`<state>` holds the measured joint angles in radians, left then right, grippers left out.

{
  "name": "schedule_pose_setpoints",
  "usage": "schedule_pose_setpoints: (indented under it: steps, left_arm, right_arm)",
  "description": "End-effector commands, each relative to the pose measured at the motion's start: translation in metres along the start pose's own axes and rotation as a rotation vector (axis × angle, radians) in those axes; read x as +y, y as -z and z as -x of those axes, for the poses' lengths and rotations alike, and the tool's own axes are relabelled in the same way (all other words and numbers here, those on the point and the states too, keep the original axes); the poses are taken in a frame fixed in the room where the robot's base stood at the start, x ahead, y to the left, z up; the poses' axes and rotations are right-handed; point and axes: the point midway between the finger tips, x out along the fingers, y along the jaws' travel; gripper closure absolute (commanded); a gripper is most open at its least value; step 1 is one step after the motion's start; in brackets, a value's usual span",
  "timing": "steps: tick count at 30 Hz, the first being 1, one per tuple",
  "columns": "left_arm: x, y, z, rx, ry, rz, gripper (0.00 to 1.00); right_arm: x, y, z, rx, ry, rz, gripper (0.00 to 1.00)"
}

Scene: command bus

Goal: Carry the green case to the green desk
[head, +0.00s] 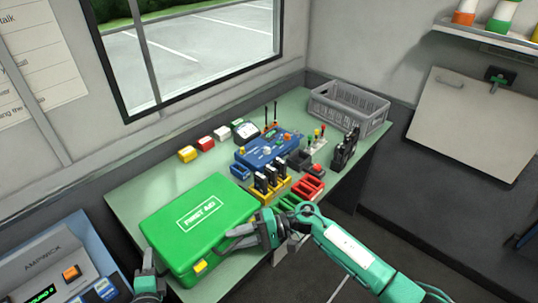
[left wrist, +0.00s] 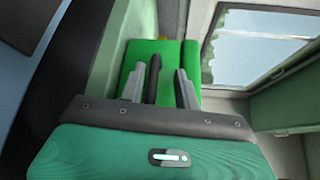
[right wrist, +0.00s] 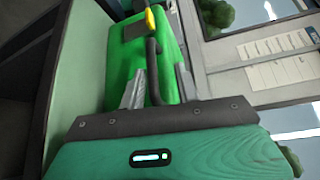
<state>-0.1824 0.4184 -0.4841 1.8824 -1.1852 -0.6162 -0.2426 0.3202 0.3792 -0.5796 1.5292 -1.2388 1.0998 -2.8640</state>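The green case (head: 205,222), with a white "FIRST AID" label and yellow latches, lies flat at the left end of the green desk (head: 150,190). Whether it rests fully on the top is hard to tell. My left gripper (head: 148,255) is at its near left side. In the left wrist view a dark handle (left wrist: 154,75) stands between the open fingers, with a gap on one side. My right gripper (head: 238,238) is at the case's right side. In the right wrist view another dark handle (right wrist: 152,65) stands between its open fingers, also with a gap.
Behind and right of the case are a blue device (head: 268,150), black radios in a yellow holder (head: 270,188) and red trays (head: 308,187). A grey crate (head: 345,108) stands at the far end. A console marked "AMPWICK" (head: 45,262) is at lower left. Windows line the wall.

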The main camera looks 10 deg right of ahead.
Motion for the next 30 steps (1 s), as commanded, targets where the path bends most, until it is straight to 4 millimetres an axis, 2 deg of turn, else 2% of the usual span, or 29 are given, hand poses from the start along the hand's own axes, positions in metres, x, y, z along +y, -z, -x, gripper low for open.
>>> schedule_pose_setpoints:
  steps: [5,8,21,24,30]
  left_arm:
    - [0.001,0.0,0.006,0.001,-0.002,0.0,0.68]
    - [0.001,0.0,0.017,0.001,-0.003,0.001,0.68]
    - [0.001,0.0,0.092,0.001,-0.004,0.001,0.68]
    - [0.001,0.0,0.105,0.001,-0.003,0.0,0.68]
    - [0.001,0.0,0.118,0.0,-0.001,0.0,0.68]
  right_arm:
    - [0.0,0.0,0.0,0.0,0.0,0.0,0.67]
    - [0.0,0.0,0.0,0.0,0.001,0.0,0.67]
    - [0.0,0.0,0.0,0.0,0.001,-0.001,0.67]
    - [0.0,0.0,0.0,0.0,0.001,-0.001,0.67]
    - [0.0,0.0,0.0,0.0,0.0,-0.001,0.67]
